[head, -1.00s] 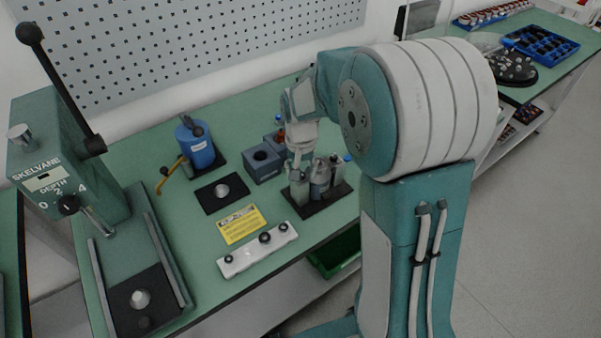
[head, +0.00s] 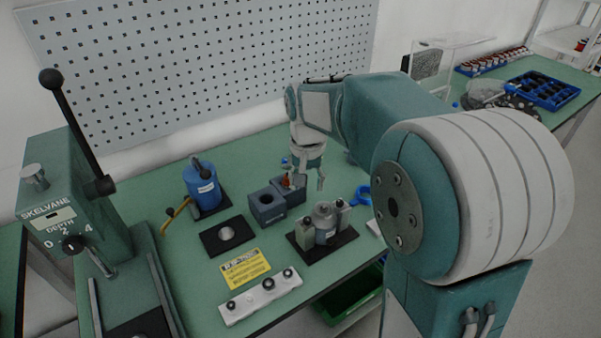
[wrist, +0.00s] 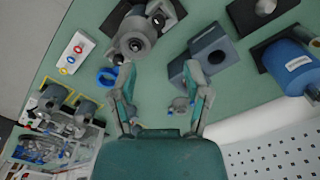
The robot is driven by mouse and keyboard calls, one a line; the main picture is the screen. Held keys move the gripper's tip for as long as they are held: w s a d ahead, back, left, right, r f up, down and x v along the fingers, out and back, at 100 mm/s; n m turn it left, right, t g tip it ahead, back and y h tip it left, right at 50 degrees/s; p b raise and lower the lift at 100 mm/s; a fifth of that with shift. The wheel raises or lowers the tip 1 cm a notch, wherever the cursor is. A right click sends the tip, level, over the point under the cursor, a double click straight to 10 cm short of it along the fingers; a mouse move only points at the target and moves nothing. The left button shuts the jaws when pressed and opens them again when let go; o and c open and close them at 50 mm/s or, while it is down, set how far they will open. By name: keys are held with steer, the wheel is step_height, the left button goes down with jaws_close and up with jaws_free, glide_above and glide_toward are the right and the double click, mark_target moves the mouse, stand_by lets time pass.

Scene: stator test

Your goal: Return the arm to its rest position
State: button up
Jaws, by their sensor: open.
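My gripper (head: 304,184) hangs open above the green bench, with its fingers pointing down. In the head view it is just behind the grey fixture (head: 325,217) on its black plate and near the dark grey blocks (head: 268,207). My arm reaches in from the right, its large shoulder joint filling the right side. In the wrist view my gripper (wrist: 160,82) has its two fingers well apart, with only green bench top between them. The fixture (wrist: 134,42) shows above the left finger and the blocks (wrist: 210,52) above the right finger. Nothing is held.
A blue canister (head: 202,187) stands at left of the blocks, and a tall lever press (head: 66,190) stands at far left. A pegboard (head: 200,60) rises behind the bench. A blue ring (head: 363,193) lies right of the fixture. A white knobbed strip (head: 261,297) lies in front.

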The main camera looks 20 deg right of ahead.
steer(key=s+r+n+t, duration=0.2)
steer(key=s, duration=0.8)
steer(key=s+r+n+t, duration=0.2)
steer(key=s+r+t, duration=0.1)
steer(key=s, duration=0.8)
steer(key=shift+t, duration=0.3)
steer(key=shift+r, duration=0.1)
stand_by(0.8)
